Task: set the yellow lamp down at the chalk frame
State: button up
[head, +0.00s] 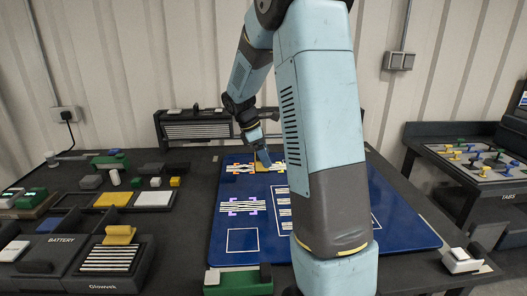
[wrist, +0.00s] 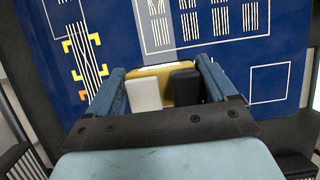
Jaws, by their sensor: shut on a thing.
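My gripper (head: 262,160) is over the far left part of the blue mat, near the orange-bracketed rods. The chalk frame (head: 242,251), an empty thin white square, lies at the mat's near left. It also shows at right in the wrist view (wrist: 270,99).
A larger white rectangle with striped sets (head: 285,212) lies mid-mat, partly behind my arm. A yellow block (head: 119,234) sits on a charger at left. A green block (head: 238,281) stands at the front edge.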

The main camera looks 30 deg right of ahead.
jog(key=shift+a+f, duration=0.15)
jog(key=shift+f, duration=4.7)
jog(key=shift+s+d, duration=0.15)
jog(key=shift+d, duration=0.05)
jog(key=shift+f, duration=0.35)
jog(key=o, duration=1.3)
jog(key=shift+c, duration=0.2)
jog(key=shift+a+r, duration=0.1)
